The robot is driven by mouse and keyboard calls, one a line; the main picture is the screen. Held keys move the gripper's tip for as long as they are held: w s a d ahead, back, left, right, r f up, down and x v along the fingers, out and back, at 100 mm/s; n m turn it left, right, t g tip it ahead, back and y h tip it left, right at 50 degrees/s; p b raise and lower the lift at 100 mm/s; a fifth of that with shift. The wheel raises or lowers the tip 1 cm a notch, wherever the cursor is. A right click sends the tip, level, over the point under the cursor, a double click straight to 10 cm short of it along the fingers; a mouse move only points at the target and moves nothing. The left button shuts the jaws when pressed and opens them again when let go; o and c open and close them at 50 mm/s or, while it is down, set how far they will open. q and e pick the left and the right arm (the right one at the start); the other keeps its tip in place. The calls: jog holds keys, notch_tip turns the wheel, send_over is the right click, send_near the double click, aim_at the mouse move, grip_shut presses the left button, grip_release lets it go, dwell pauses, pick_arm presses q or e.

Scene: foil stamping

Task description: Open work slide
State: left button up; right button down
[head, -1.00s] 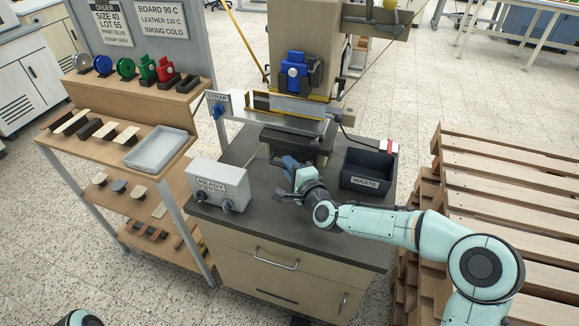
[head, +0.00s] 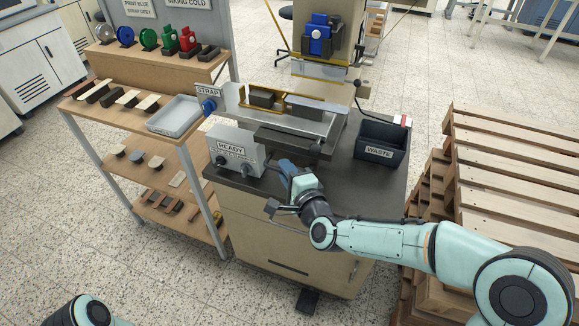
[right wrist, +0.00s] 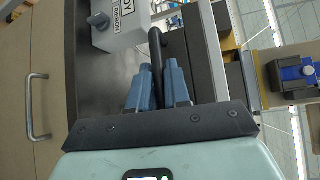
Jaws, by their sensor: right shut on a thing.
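The work slide (head: 300,121) is a grey carriage with a yellow-edged fixture, on the bench below the stamping press (head: 318,38). It sits forward of the press head, towards me. My right gripper (head: 287,168) is at the front of the slide, above the bench top. In the right wrist view, its blue-grey fingers (right wrist: 158,80) are shut on a black bar-shaped handle (right wrist: 156,48). The handle's link to the slide is largely hidden in the head view. Only part of my left arm shows at the bottom left; its gripper is out of view.
A READY box (head: 235,150) stands left of my right gripper and a WASTE bin (head: 382,142) to the right. A shelf rack (head: 140,125) with a grey tray (head: 174,115) is at the left. Wooden pallets (head: 500,190) are stacked at the right. A black pedal (head: 307,301) is on the floor.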

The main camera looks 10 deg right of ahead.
pick_arm(q)
jog(key=shift+a, duration=0.1)
pick_arm(e)
jog(key=shift+s+a+f, duration=0.1)
jog(key=shift+s+a, duration=0.15)
jog(key=c, duration=1.2)
grip_release()
pick_arm(q)
jog(key=shift+s, duration=0.15)
pick_arm(e)
jog(key=shift+s, duration=0.2)
pick_arm(q)
jog(key=shift+s+r+p, duration=0.2)
jog(key=shift+r+p, duration=0.3)
jog(key=shift+p, duration=0.1)
pick_arm(e)
jog(key=v, duration=1.3)
jog(key=shift+s, duration=0.2)
